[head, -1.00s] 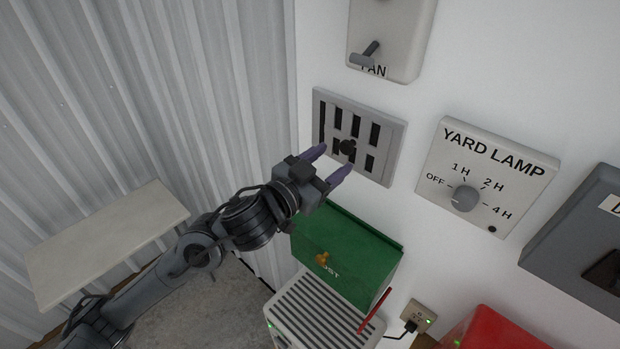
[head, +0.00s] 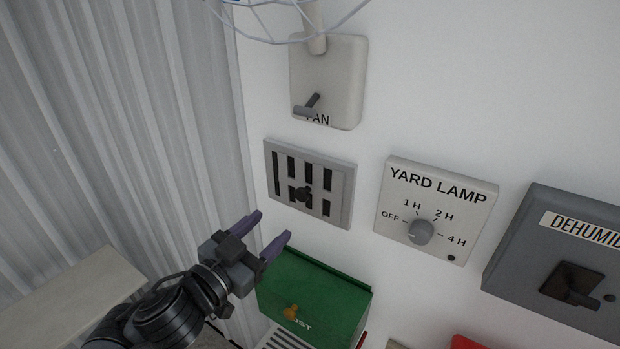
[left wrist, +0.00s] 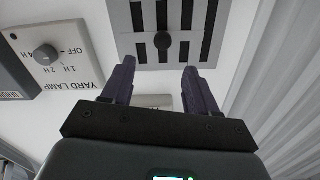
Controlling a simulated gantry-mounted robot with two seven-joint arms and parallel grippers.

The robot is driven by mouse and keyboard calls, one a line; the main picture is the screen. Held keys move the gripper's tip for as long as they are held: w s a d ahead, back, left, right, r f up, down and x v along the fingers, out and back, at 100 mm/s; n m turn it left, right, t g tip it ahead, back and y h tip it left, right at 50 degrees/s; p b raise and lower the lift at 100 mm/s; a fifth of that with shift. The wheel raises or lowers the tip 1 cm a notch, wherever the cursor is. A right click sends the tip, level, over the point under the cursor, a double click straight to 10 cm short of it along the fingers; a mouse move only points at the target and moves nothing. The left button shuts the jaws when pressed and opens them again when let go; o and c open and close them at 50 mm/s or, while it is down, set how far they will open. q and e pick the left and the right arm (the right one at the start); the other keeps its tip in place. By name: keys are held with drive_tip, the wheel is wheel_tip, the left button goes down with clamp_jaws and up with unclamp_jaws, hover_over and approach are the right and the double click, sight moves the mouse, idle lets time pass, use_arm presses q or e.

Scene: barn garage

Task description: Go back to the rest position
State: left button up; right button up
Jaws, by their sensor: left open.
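My left gripper (head: 266,232) is open and empty, with purple fingers, in the lower left of the head view. It is below and left of a grey slotted vent (head: 338,200) with a dark round knob (head: 303,194) on the white wall. In the left wrist view the open fingers of my left gripper (left wrist: 158,88) point toward the vent (left wrist: 120,20) and its knob (left wrist: 163,40). A gap shows between fingertips and vent in the head view. My right gripper is in neither view.
A green box (head: 330,285) sits just below my left gripper. A fan switch (head: 340,80), a yard lamp dial plate (head: 465,220) and a grey dehumidifier box (head: 520,240) are on the wall. A pale shelf (head: 70,295) is at lower left.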

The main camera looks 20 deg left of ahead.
use_arm(q)
drive_tip(key=s+d+f+n+g+p, duration=0.1)
drive_tip(key=s+f+n+g, duration=0.15)
drive_tip(key=f, duration=0.35)
drive_tip(key=s+d+f+n+g+y+p, duration=0.1)
drive_tip(key=s+f+p, duration=0.1)
drive_tip(key=s+f, duration=0.35)
drive_tip(key=s+d+f+n+g+p, duration=0.1)
drive_tip(key=f+n+g, duration=0.1)
drive_tip(key=f, duration=0.6)
drive_tip(key=s+a+f+m+g+y+p, duration=0.1)
drive_tip(key=s+f+g, duration=0.3)
drive_tip(key=s, duration=0.4)
drive_tip(key=s+a+f+g+y+p, duration=0.1)
drive_tip(key=s+a+f+g+y, duration=0.2)
drive_tip(key=s+f, duration=0.3)
drive_tip(key=s+a+g, duration=0.1)
drive_tip(key=s, duration=0.2)
drive_tip(key=shift+f+m, duration=0.35)
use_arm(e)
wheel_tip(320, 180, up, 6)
use_arm(q)
drive_tip(key=shift+a, duration=0.1)
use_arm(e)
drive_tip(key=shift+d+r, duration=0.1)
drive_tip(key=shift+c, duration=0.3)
